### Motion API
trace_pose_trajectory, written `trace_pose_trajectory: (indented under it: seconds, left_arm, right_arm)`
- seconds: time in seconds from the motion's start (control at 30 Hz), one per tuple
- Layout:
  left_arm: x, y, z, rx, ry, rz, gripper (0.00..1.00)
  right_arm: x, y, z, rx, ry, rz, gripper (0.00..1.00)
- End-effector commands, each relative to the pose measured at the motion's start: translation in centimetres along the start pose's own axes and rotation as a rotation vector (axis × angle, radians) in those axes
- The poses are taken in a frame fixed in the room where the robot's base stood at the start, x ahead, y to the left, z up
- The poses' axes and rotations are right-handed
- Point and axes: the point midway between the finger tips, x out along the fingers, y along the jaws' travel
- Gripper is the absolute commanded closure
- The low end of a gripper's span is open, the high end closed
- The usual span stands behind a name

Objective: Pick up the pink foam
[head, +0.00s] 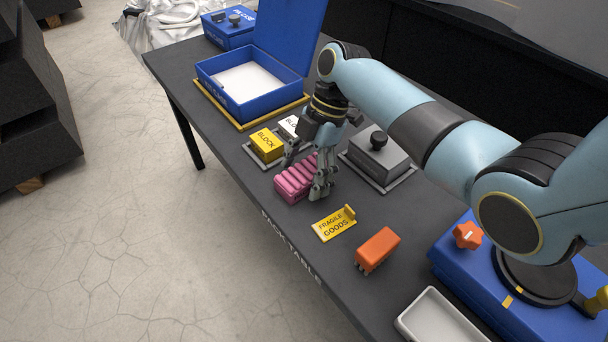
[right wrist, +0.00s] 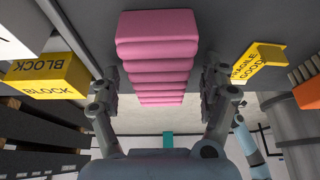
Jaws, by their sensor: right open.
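The pink foam (head: 295,180) is a ribbed block lying on the dark table, left of the middle of the head view. It also fills the top centre of the right wrist view (right wrist: 156,50). My right gripper (head: 306,178) is lowered over the foam. In the right wrist view the gripper (right wrist: 160,92) is open, with one finger on each side of the foam and gaps still showing. Part of the foam is hidden behind a finger in the head view. My left gripper is not in view.
A yellow block (head: 266,146) stands close behind the foam, beside a white block (head: 289,126). A grey lidded box (head: 375,155) is to the right. A yellow fragile-goods sign (head: 333,224) and an orange piece (head: 377,250) lie nearer. An open blue box (head: 247,107) stands behind.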

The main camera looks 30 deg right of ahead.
Motion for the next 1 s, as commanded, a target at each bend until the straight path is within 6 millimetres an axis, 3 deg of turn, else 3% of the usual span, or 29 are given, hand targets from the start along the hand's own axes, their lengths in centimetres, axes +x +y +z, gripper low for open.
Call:
trace_pose_trajectory:
  seconds: [0.2, 0.57, 0.87, 1.0]
  left_arm:
    - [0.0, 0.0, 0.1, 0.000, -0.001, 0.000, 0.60]
    - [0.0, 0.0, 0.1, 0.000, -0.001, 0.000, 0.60]
    - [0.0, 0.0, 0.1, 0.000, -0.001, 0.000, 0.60]
    - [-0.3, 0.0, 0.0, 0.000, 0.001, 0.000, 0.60]
  right_arm:
    - [0.0, 0.0, 0.0, 0.000, 0.000, 0.000, 0.20]
    - [0.0, 0.0, 0.0, 0.000, 0.000, 0.000, 0.67]
    - [-0.1, 0.0, -0.1, 0.000, 0.000, 0.000, 0.67]
    - [-1.2, 0.1, -0.5, 0.000, 0.000, 0.002, 0.67]
